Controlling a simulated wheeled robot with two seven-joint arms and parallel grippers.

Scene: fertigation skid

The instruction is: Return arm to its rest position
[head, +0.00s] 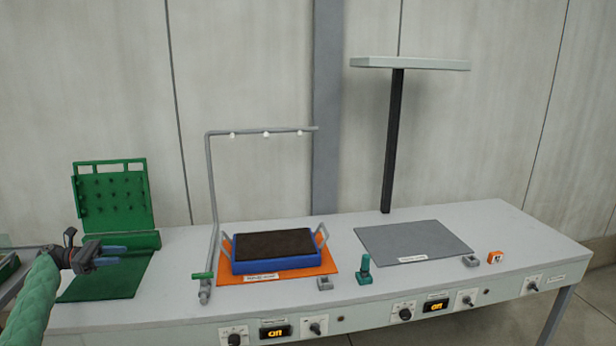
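My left gripper (115,255) is at the far left, at the end of my green-sleeved arm. It is in front of the green pegged panel (113,196) and appears above the dark green mat (100,283). Its two bluish fingers point right with a small gap between them, and nothing shows in the gap. My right gripper and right arm are not in view.
A blue tray of dark soil (275,268) with grey handles sits on an orange mat (327,280) under a spray pipe (212,180). A green bottle (365,270), a grey mat (410,241), a lamp post (392,150) and an orange block (495,257) stand further right. Knobs line the front edge.

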